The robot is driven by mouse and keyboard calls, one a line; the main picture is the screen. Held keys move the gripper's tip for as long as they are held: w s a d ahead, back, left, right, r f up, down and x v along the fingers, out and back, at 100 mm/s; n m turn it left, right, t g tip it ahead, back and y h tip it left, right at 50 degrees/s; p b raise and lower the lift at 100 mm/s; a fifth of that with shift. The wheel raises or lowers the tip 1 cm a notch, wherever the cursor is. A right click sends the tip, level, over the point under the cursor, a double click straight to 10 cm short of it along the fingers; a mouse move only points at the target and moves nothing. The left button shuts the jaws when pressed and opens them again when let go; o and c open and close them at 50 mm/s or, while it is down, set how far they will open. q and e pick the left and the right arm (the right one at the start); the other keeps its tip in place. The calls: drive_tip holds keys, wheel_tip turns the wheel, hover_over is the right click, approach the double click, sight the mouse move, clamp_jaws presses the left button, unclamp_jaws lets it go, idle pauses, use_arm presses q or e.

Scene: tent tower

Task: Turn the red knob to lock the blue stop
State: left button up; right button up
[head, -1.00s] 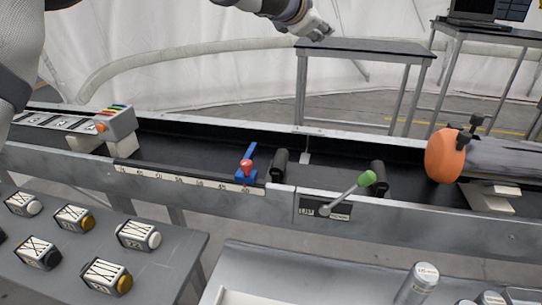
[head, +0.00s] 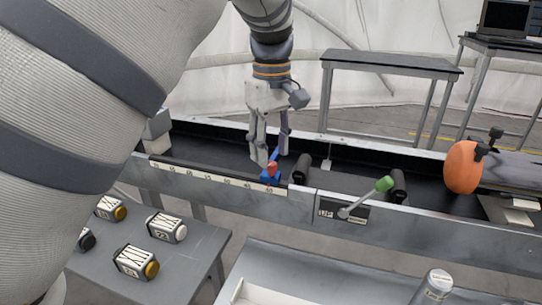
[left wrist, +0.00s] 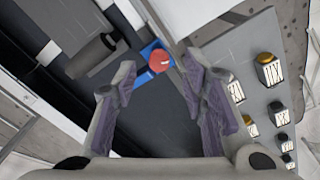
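The blue stop (head: 268,180) sits on the conveyor's near rail at the right end of the number scale, with the red knob (head: 272,168) on top. My left gripper (head: 271,156) points down just above and behind the knob in the head view. In the left wrist view, the fingers of my left gripper (left wrist: 160,72) are open and apart, with the red knob (left wrist: 159,62) near the level of the tips, between them. Part of the blue stop (left wrist: 148,50) shows beside the knob. I cannot tell whether a finger touches it. My right gripper is out of view.
A green-tipped lever (head: 384,184) and a black roller (head: 302,168) are to the right of the stop. An orange disc (head: 463,167) stands farther right. Several cubes with knobs, such as one (head: 136,262), rest on the near grey table (head: 195,262).

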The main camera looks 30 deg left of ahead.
sight(272, 169)
use_arm(q)
drive_tip(key=shift+f, duration=1.2)
clamp_jaws()
drive_tip(key=shift+m, duration=0.3)
drive_tip(key=m, duration=0.3)
drive_tip(key=shift+m, duration=1.9)
